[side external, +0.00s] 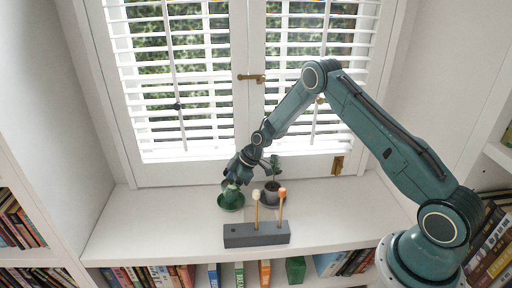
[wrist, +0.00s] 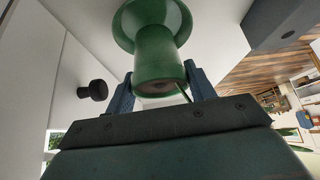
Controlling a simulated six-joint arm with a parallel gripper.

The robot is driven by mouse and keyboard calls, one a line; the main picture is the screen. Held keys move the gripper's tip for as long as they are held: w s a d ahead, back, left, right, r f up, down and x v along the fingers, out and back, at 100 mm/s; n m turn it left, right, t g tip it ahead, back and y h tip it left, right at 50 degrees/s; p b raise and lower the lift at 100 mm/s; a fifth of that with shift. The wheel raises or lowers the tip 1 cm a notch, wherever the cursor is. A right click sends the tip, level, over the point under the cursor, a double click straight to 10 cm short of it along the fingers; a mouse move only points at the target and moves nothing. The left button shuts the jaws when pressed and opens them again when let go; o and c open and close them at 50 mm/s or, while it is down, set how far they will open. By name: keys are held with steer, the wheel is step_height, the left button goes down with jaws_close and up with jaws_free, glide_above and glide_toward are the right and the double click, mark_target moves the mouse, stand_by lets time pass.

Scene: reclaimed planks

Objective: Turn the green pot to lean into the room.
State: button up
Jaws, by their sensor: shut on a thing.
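The green pot (side external: 231,187) stands in a green saucer (side external: 231,203) on the white sill, left of centre, in the side view. In the wrist view the pot (wrist: 160,55) sits between my two blue fingers, with brown soil at its near end and a thin green stem by the right finger. My gripper (side external: 236,180) reaches down from above and is shut on the pot; it also shows in the wrist view (wrist: 161,80). My wrist hides much of the pot's plant in the side view, so I cannot tell which way it leans.
A grey pot with a leafy plant (side external: 271,193) stands close on the right. A dark grey block (side external: 256,235) with two upright sticks, one pale-tipped and one orange-tipped, lies in front. White blinds (side external: 185,80) stand behind. The sill is clear to the left.

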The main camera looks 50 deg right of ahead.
steer(key=shift+f, duration=0.9)
steer(key=o, duration=1.3)
steer(key=shift+o, duration=0.2)
steer(key=v, duration=1.3)
steer(key=shift+s+d+r, duration=0.15)
steer(key=shift+s+r, duration=0.05)
steer(key=shift+r, duration=0.15)
